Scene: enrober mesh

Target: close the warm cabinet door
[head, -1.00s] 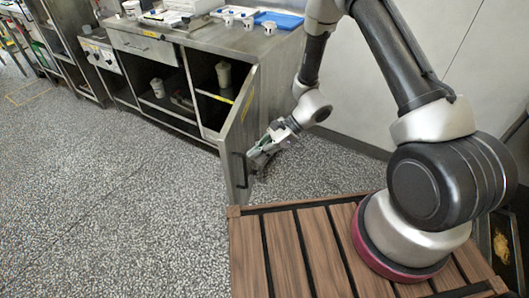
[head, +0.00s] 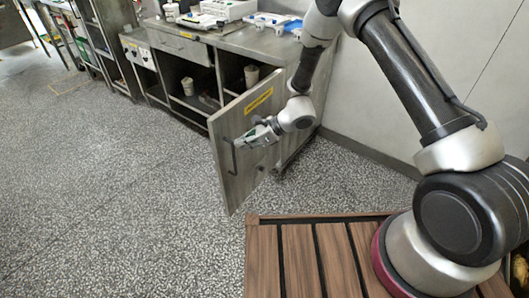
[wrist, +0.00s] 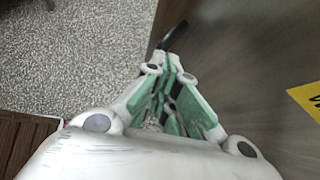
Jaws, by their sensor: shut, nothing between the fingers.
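The warm cabinet door (head: 238,172) is a grey metal panel with a yellow label near its top edge. It stands partly open, swung out from the cabinet (head: 215,60). A dark bar handle (head: 234,157) is on its outer face near the free edge. My gripper (head: 246,141) is at the outer face of the door, close to the handle. In the wrist view my gripper (wrist: 172,68) is shut and empty, with the door face (wrist: 255,65) on the right and the dark handle (wrist: 174,36) just beyond the fingertips. I cannot tell whether the fingers touch the door.
Inside the open cabinet are a pale cup (head: 251,75) and another cup (head: 187,86) on shelves. Trays and small containers stand on the worktop (head: 250,38). The speckled floor (head: 110,190) left of the door is clear. A plain wall (head: 370,110) is on the right.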

